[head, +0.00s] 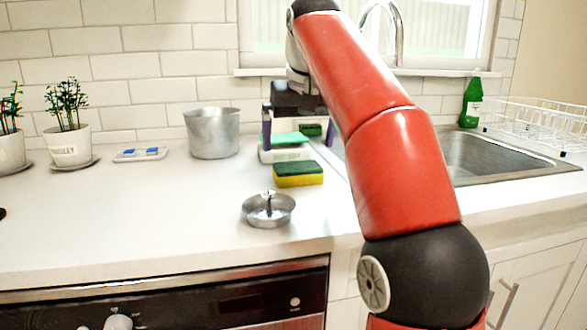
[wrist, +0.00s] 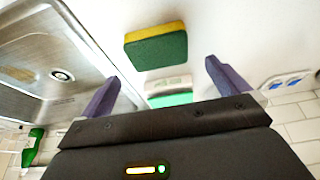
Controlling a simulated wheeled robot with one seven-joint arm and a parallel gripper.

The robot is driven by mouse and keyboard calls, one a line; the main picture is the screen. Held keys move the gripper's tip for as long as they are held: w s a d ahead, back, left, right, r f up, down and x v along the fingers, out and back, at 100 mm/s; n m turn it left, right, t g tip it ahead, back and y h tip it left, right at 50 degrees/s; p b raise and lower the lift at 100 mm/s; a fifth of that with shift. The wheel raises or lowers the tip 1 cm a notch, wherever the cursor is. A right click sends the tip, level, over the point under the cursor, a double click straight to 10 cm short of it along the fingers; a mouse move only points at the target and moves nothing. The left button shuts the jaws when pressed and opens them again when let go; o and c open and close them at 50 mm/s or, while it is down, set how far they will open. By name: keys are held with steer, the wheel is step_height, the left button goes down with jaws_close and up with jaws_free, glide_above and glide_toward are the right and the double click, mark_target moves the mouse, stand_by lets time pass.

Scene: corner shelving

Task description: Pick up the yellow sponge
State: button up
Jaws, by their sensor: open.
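The yellow sponge (head: 298,180) lies flat on the white counter, with a dark green layer on its top. In the wrist view the sponge (wrist: 156,46) is ahead of the fingertips, apart from them. My gripper (head: 297,143) is open, pointing down behind the sponge in the head view. Its two purple fingers (wrist: 163,72) are spread with no object held. Between and below them is a white item with a bright green top (head: 288,150), which also shows in the wrist view (wrist: 169,92), partly hidden by my gripper.
A round metal tin (head: 268,211) is in front of the sponge, and a metal pot (head: 212,133) stands left of my gripper. The sink (head: 490,155), a green bottle (head: 471,102) and a white rack (head: 540,122) are at right. The left front counter is clear.

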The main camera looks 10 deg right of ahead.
mark_target(298, 166)
steer(key=b+x, duration=0.2)
steer(key=x, duration=0.5)
steer(key=shift+s+d, duration=0.15)
steer(key=shift+s, duration=0.05)
steer(key=c, duration=0.8)
